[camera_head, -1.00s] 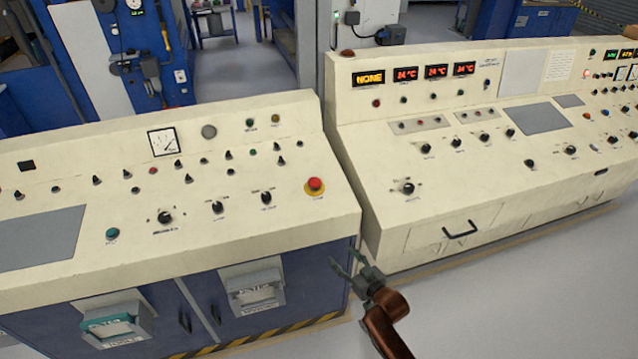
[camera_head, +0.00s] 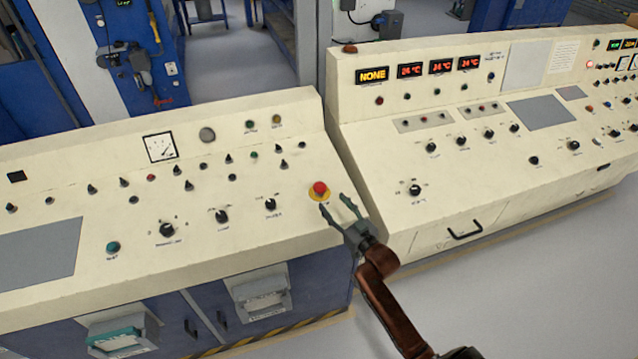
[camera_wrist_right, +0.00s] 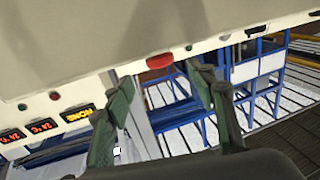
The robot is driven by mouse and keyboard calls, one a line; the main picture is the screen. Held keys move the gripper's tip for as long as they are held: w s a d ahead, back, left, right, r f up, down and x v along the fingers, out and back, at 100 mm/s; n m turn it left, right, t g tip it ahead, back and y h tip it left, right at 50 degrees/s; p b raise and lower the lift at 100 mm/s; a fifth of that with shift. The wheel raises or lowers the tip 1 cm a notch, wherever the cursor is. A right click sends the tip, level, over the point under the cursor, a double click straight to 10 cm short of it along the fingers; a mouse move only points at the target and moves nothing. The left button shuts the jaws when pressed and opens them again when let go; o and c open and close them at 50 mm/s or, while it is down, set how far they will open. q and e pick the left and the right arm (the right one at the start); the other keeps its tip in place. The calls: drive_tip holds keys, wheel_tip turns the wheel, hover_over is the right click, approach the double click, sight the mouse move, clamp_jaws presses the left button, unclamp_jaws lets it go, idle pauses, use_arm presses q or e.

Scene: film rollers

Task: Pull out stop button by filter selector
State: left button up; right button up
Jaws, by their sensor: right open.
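The stop button is a red mushroom head (camera_head: 320,188) on a yellow ring, at the right end of the left cream console's sloped top. A red button also shows between and beyond the fingers in the right wrist view (camera_wrist_right: 160,62). My right gripper (camera_head: 334,203) is open and empty. Its fingertips are close to the button's lower right side, with no grip on it. A black rotary knob (camera_head: 270,204) sits left of the button; its label is too small to read, so I cannot tell which knob is the filter selector. My left gripper is out of view.
The left console (camera_head: 70,168) carries several small knobs and a green button (camera_head: 113,247). The right console (camera_head: 390,225) stands close beside it, with a lit NONE display (camera_head: 371,76). Grey floor (camera_head: 520,285) is clear in front of the right console.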

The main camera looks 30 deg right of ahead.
sight(323, 191)
drive_tip(key=shift+w+r+b, duration=0.1)
drive_tip(key=shift+w+b, duration=0.35)
drive_tip(key=shift+w, duration=3.5)
drive_tip(key=shift+c, duration=0.4)
clamp_jaws()
